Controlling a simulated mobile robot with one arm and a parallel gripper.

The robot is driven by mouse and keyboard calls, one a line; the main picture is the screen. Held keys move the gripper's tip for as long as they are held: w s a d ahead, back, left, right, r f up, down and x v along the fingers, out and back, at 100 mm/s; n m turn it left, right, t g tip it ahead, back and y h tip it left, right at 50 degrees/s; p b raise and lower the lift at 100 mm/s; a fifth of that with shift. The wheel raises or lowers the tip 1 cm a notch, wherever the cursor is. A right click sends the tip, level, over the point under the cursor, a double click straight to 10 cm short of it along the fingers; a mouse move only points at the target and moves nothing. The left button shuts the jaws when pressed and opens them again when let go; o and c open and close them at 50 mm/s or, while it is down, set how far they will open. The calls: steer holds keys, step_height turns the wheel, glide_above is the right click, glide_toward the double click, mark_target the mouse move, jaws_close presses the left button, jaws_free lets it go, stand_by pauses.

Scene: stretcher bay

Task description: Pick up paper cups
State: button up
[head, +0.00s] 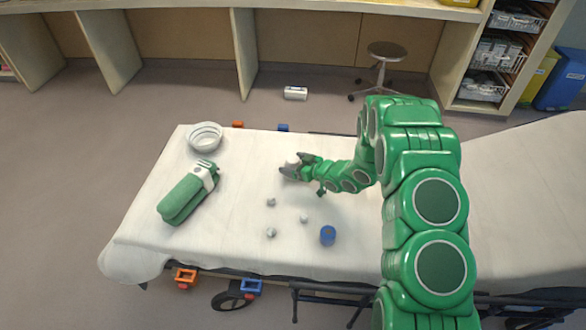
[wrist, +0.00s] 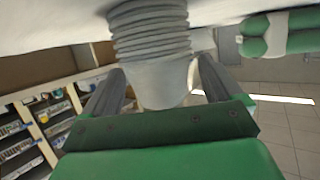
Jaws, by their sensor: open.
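A white, ringed, round thing (head: 205,137), which looks like the stack of paper cups, stands at the far left of the stretcher's white sheet. In the wrist view, the pale cup stack (wrist: 150,45) shows close-packed ribs by the sheet and a smooth end away from it. That view appears upside down, with the sheet at the top. My gripper (head: 285,170) is open over the sheet, right of the ringed thing and apart from it in the head view. In the wrist view, the stack lines up between my two fingers (wrist: 160,92). No contact shows.
A rolled green towel (head: 187,196) with a white band lies at the left. Several small pale pieces (head: 304,219) and a blue cylinder (head: 327,236) are near the front.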

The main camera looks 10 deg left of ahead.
steer(key=shift+w+a+f, duration=0.1)
steer(key=shift+w+a, duration=0.15)
steer(key=shift+a, duration=0.05)
steer(key=shift+c, duration=0.3)
steer(key=c, duration=1)
